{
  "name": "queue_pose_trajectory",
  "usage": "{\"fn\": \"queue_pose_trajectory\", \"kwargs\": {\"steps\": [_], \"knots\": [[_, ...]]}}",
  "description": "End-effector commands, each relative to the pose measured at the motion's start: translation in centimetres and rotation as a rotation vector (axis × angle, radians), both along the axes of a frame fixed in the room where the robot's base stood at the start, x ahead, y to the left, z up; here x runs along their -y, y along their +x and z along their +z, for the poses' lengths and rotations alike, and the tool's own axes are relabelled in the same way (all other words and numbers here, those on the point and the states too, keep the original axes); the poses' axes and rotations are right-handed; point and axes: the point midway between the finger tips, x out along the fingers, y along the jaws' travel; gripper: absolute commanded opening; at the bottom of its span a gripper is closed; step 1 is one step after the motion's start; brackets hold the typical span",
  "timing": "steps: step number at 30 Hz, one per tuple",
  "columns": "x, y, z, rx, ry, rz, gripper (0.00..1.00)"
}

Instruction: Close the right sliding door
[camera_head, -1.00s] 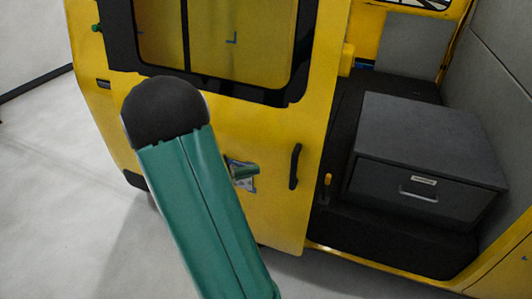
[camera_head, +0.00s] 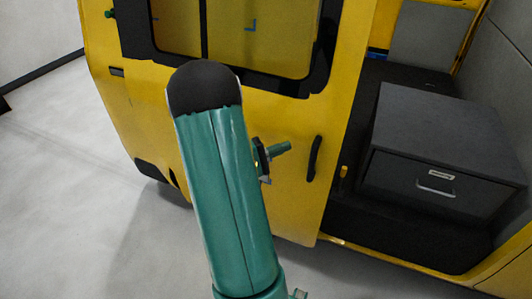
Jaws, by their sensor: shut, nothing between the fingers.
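The right sliding door (camera_head: 292,200) is a yellow panel with a dark-framed window and a black vertical handle (camera_head: 315,158) near its right edge. It stands open, with the van's interior showing to its right. My teal arm with a black rounded joint crosses in front of the door and hides part of its middle. A small part of my gripper (camera_head: 274,158) shows past the arm's right side, left of the handle and apart from it in the picture. It is shut and holds nothing. Its fingertips are hard to make out, and I cannot tell whether it touches the door.
A dark grey drawer box (camera_head: 440,140) with a metal pull sits inside the doorway. A yellow sill (camera_head: 400,262) runs below the opening. A grey panelled wall (camera_head: 505,70) is at the right. The pale floor (camera_head: 70,200) at left is clear.

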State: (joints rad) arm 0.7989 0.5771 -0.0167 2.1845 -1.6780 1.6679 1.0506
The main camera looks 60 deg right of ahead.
Motion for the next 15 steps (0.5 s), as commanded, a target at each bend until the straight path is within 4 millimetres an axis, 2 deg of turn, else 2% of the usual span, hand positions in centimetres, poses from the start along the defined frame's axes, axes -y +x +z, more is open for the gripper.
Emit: {"fn": "queue_pose_trajectory", "kwargs": {"steps": [3,9,15], "knots": [[1.8,-1.7,0.3,0.001,-0.001,-0.004,0.0],[1.7,-4.3,0.9,0.0,0.001,-0.001,0.0],[1.7,-5.0,1.1,0.0,0.0,0.002,0.0]]}}
